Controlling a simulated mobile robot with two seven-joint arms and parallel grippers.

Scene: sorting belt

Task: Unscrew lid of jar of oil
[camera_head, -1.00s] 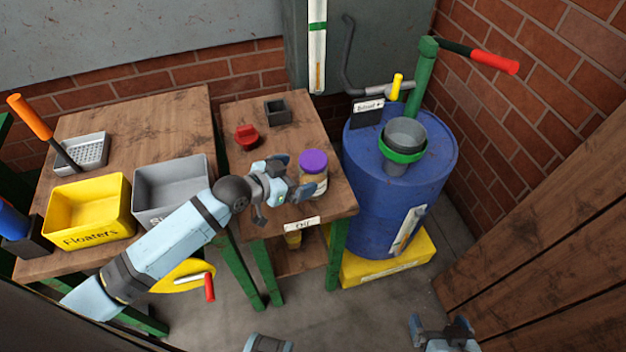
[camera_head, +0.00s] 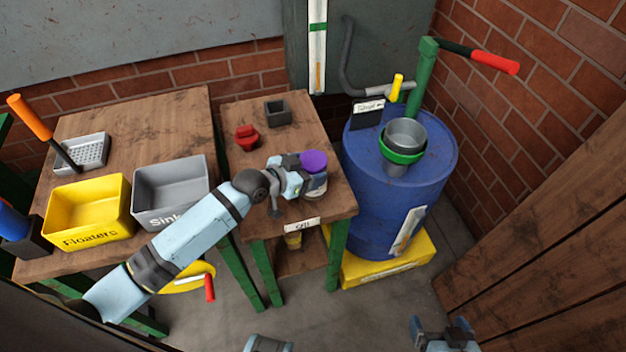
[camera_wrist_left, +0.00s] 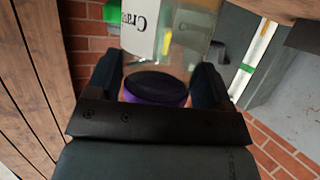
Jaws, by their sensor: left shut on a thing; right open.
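The jar (camera_head: 315,187) is clear with a purple lid (camera_head: 314,161). It stands upright on the small wooden table, near its right edge. My left gripper (camera_head: 300,174) has come from the left and is shut on the jar. In the left wrist view, the jar (camera_wrist_left: 195,50) lies between the two fingers, with its purple lid (camera_wrist_left: 156,92) towards the palm. That view is upside down, and part of a label shows. The exact contact on the jar is hidden. My right gripper (camera_head: 443,325) is open and empty at the bottom right, away from the tables.
A red object (camera_head: 247,138) and a small dark box (camera_head: 277,113) sit further back on the small table (camera_head: 290,140). A blue barrel (camera_head: 375,200) stands close to its right. Yellow (camera_head: 85,240) and grey (camera_head: 170,216) bins stand on the left table.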

